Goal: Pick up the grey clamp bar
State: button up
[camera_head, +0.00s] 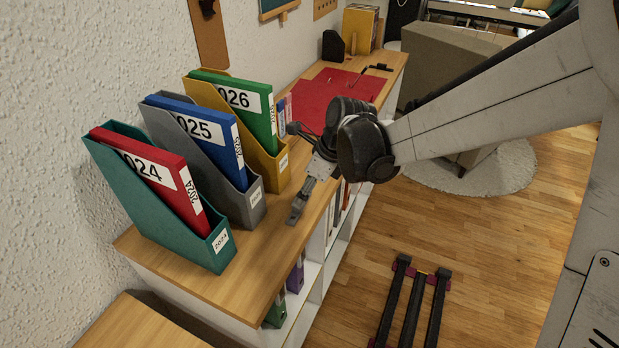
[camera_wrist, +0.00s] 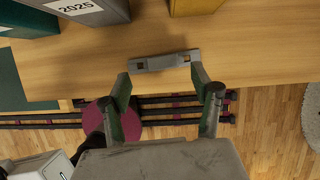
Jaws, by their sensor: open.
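The grey clamp bar (camera_wrist: 165,62) lies flat on the wooden shelf top, near its front edge, in the wrist view. It has notched ends and runs roughly along the edge. My gripper (camera_wrist: 161,80) is open, with its two fingertips apart near the two ends of the bar, on the near side of it. Nothing is held between them. In the head view the bar (camera_head: 299,205) shows as a grey strip below my gripper, whose fingers are partly hidden by my wrist. The height of the fingertips above the bar is hard to judge.
Green (camera_head: 154,203), grey (camera_head: 238,207) and yellow (camera_head: 272,172) file holders with binders stand close behind the bar, along the wall. A red mat (camera_head: 322,92) lies farther along the shelf top (camera_head: 268,252).

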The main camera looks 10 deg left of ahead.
aim_at(295, 213)
jog(key=shift+d+x, duration=0.1)
jog(key=shift+x, duration=1.3)
jog(key=shift+d+x, duration=0.15)
jog(key=shift+x, duration=1.25)
jog(key=shift+w+f, duration=0.1)
jog(key=shift+w, duration=0.05)
jog(key=shift+c, duration=0.5)
jog(key=c, duration=0.9)
